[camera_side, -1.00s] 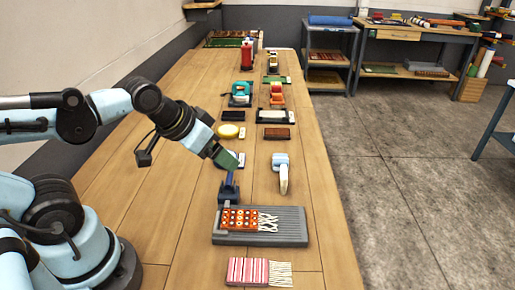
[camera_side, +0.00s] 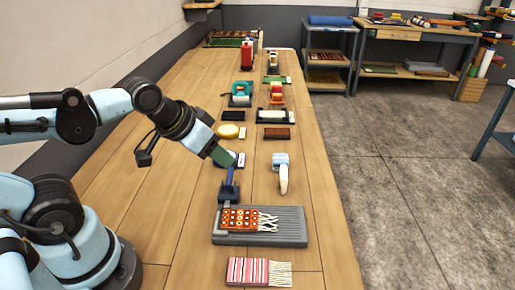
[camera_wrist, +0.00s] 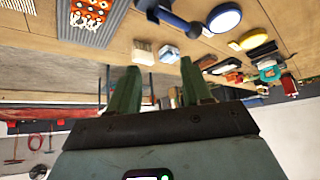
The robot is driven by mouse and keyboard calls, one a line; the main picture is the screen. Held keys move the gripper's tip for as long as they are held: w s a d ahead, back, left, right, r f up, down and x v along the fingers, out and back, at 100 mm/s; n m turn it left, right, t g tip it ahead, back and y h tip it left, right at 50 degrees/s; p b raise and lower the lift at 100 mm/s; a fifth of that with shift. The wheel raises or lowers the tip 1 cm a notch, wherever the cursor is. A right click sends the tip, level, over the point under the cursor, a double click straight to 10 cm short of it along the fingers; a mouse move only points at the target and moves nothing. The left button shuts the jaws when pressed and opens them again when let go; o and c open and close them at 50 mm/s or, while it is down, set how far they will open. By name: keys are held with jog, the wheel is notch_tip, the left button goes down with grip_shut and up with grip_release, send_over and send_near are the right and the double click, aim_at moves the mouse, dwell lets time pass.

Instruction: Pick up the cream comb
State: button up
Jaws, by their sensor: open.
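The cream comb (camera_side: 284,181) lies on the bench right of centre in the side view, beside a light blue block (camera_side: 280,160) at its far end. In the wrist view a cream piece (camera_wrist: 142,50), which looks like the comb, shows beyond the fingertips, with a light blue piece (camera_wrist: 168,53) to its right. My gripper (camera_side: 228,160) has green fingers; it is open and empty, left of the comb and above the dark blue stand (camera_side: 229,192). In the wrist view the fingers of my gripper (camera_wrist: 160,66) stand apart.
A patterned fringed rug sample (camera_side: 240,219) lies on a grey ribbed board (camera_side: 290,226) nearer the front. A red striped sample (camera_side: 247,271) lies in front of it. A yellow oval (camera_side: 228,131) and a brown brush (camera_side: 276,133) lie further back.

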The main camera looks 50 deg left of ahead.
jog(key=n+g, duration=0.7)
jog(key=n, duration=0.2)
send_over(284, 170)
jog(key=shift+f, duration=1.1)
notch_tip(284, 170, down, 11)
jog(key=shift+f, duration=0.2)
jog(key=shift+c, duration=0.5)
grip_shut()
